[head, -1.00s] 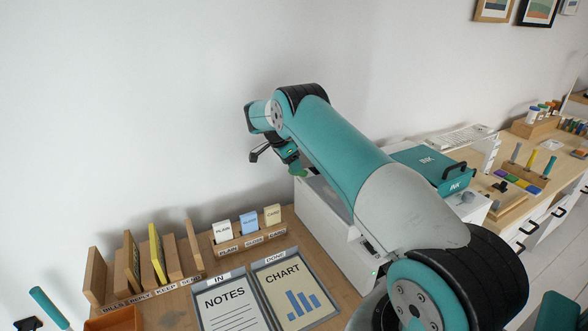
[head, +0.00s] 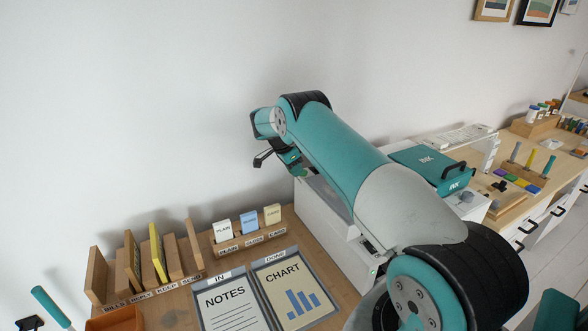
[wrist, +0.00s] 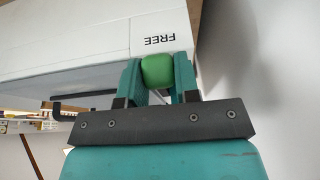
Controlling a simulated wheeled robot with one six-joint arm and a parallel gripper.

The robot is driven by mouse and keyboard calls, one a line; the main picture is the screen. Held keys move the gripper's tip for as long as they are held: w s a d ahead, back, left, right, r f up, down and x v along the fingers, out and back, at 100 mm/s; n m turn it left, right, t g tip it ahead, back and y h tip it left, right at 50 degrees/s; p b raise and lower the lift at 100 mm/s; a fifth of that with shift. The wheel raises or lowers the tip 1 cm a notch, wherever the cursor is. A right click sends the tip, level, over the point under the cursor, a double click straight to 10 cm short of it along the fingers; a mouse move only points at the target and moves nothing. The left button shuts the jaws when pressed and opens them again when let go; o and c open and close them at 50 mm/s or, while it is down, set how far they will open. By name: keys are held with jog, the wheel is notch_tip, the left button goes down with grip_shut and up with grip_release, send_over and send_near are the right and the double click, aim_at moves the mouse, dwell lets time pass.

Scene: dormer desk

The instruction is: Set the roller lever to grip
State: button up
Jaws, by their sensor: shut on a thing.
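The roller lever's green knob (wrist: 157,70) sits between the two teal fingers of my gripper (wrist: 158,82) in the wrist view. The fingers are shut on it. The knob is beside a white label reading FREE (wrist: 160,41) on the white machine (wrist: 70,45). In the head view my gripper (head: 288,158) is at the back left end of the white machine (head: 322,222), by the wall. My arm hides part of the machine there. No label reading grip shows in either view.
Left of the machine, the desk holds two trays with NOTES (head: 226,302) and CHART (head: 284,284) sheets, a card rack (head: 250,240) and wooden sorter slots (head: 150,270). A teal INK case (head: 432,168) is to the right. The wall is close behind my gripper.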

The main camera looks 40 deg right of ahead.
jog(key=shift+b, duration=0.3)
jog(key=y+b, duration=0.1)
jog(key=b, duration=0.2)
jog(key=shift+s+d+t+y, duration=0.1)
jog(key=shift+d+t+y, duration=0.2)
jog(key=shift+d+y, duration=0.1)
jog(key=shift+d+r+y+b, duration=0.25)
jog(key=shift+r+y+b, duration=0.25)
jog(key=shift+b, duration=0.5)
jog(key=shift+s+d+r+t+y+p, duration=0.25)
jog(key=shift+r+y+p, duration=0.2)
jog(key=shift+y+p, duration=0.4)
jog(key=shift+d+r+y+p, duration=0.1)
jog(key=shift+d+y+p, duration=0.2)
jog(key=shift+p, duration=0.4)
jog(key=shift+t+y+p, duration=0.25)
jog(key=shift+p, duration=0.05)
